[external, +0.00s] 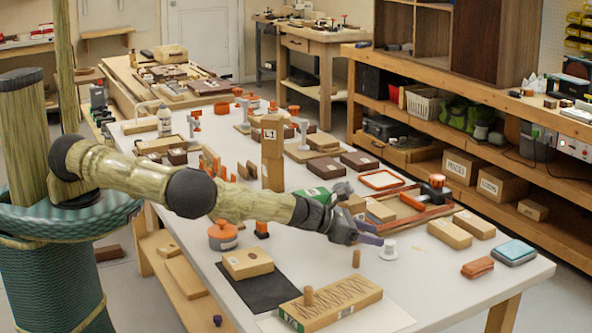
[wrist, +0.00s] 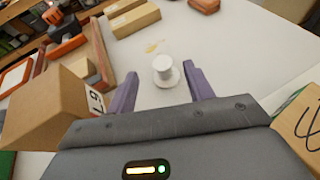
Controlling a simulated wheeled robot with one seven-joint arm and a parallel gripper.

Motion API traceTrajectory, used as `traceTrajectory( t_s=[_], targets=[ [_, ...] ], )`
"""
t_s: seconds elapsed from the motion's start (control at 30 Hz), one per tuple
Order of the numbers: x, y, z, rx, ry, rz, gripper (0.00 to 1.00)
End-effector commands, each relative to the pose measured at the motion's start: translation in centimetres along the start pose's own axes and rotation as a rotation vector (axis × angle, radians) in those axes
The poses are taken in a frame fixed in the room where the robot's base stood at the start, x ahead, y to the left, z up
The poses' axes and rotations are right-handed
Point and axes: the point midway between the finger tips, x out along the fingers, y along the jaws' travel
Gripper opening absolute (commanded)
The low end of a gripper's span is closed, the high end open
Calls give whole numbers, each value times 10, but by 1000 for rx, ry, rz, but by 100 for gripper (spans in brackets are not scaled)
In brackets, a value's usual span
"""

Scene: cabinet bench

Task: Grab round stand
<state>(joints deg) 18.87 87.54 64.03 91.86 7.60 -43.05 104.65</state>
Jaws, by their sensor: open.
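The round stand (external: 389,250) is a small white piece with a wide round base and a short upright post. It stands upright on the white table, just beyond my gripper's fingertips in the external view. In the wrist view the round stand (wrist: 163,68) shows ahead, in line with the space between the two purple fingers. My gripper (external: 372,235) is open and empty, low over the table. Its fingers also show in the wrist view (wrist: 160,88), one on each side of the stand, and I see no contact with it.
A cardboard box (wrist: 45,105) stands close to the left of my gripper in the wrist view. A wooden peg (external: 356,258) stands near the stand. A wooden block with zigzag marks (external: 335,302) lies in front. Wooden blocks (external: 474,224) and a red-brown block (external: 477,267) lie to the right.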

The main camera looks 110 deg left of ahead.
Motion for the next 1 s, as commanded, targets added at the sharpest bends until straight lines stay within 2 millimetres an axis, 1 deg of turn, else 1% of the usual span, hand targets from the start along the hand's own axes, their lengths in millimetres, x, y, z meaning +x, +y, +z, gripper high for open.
traceTrajectory(
  t_s=[0.03,0.13,0.57,0.67,1.0],
  targets=[
    [5,0,0,0,1,0,52],
    [10,0,-1,0,1,0,52],
    [15,0,-1,-1,1,1,52],
    [22,-1,-2,-1,1,-1,52],
    [56,-2,-7,-1,1,-1,52]
  ],
)
